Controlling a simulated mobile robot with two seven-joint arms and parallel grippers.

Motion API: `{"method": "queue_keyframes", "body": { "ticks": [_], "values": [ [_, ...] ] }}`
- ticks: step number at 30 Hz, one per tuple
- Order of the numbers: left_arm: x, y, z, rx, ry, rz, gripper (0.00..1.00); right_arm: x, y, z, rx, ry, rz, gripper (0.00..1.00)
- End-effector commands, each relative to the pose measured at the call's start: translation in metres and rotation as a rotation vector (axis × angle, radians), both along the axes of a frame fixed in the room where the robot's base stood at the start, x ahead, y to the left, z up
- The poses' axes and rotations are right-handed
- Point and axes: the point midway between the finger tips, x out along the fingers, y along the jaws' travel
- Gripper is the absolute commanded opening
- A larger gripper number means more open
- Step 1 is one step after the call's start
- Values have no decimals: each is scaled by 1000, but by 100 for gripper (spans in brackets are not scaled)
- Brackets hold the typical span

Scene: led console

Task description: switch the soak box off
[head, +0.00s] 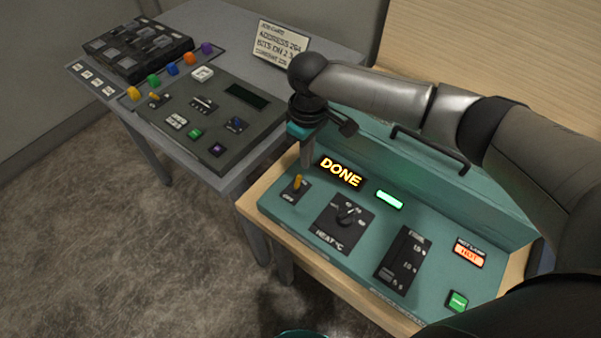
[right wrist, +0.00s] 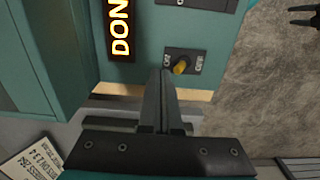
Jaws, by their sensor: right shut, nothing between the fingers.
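The soak box is a teal console (head: 375,262) with a lit DONE display (head: 340,173); the display also shows in the right wrist view (right wrist: 121,28). A yellow toggle lever (head: 298,183) stands on a small black plate at its left end, with OFF printed at the near side. The lever shows in the right wrist view (right wrist: 180,66); its exact tilt is hard to tell. My right gripper (head: 306,164) is shut and empty, its tips just beside the lever; contact is unclear. My left gripper (right wrist: 303,15) shows at the right wrist view's edge, its fingers apart.
The console has a heat dial (head: 346,218), a slider panel (head: 403,259), a green button (head: 457,301), a lit HOT lamp (head: 469,252) and a dark handle (head: 430,146). A grey console (head: 215,110) with coloured knobs and a sign (head: 281,43) stand on the left table.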

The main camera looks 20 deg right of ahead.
Motion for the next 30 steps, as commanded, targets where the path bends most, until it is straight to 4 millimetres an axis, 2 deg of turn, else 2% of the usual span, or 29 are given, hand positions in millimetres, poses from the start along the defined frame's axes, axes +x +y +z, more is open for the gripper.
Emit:
{"method": "queue_keyframes", "body": {
  "ticks": [30],
  "values": [
    [0,-1,-3,-1,-1,-1,50,0,0,-28,1,1,0,0]
  ]
}}
